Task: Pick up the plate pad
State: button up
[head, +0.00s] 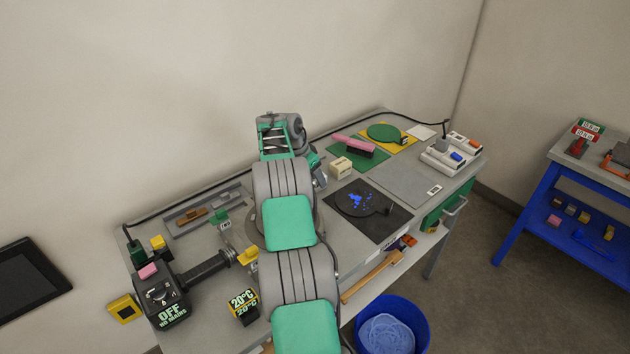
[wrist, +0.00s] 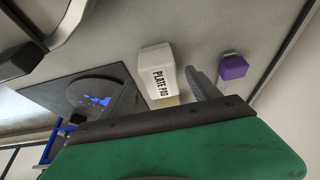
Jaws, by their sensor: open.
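The plate pad (wrist: 155,70) is a small white block with "PLATE PAD" in dark letters on its side. In the wrist view it stands on the grey bench top, between and just beyond the fingertips of my gripper (wrist: 159,78). The fingers are spread apart, with one on each side of the pad in the picture. I cannot tell if either touches it. In the head view a cream block (head: 341,167), which looks like the same pad, sits beside my arm's far end. The fingers are hidden there.
A purple block (wrist: 233,67) stands right of the pad in the wrist view. A dark mat (head: 385,229) bears a round plate with blue marks (head: 360,200). A pink-handled brush (head: 352,143) lies behind the pad.

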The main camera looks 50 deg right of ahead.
jog(key=x, duration=0.2)
jog(key=shift+d+f, duration=0.25)
jog(key=shift+f, duration=0.15)
jog(key=c, duration=1.4)
jog(key=shift+r, duration=0.1)
jog(key=shift+c, duration=0.2)
jog(key=shift+r, duration=0.25)
jog(key=s+d+r+b, duration=0.4)
jog(key=s+r+b, duration=0.1)
jog(key=s+r, duration=0.7)
jog(key=shift+s+r, duration=0.15)
jog(key=shift+s, duration=0.5)
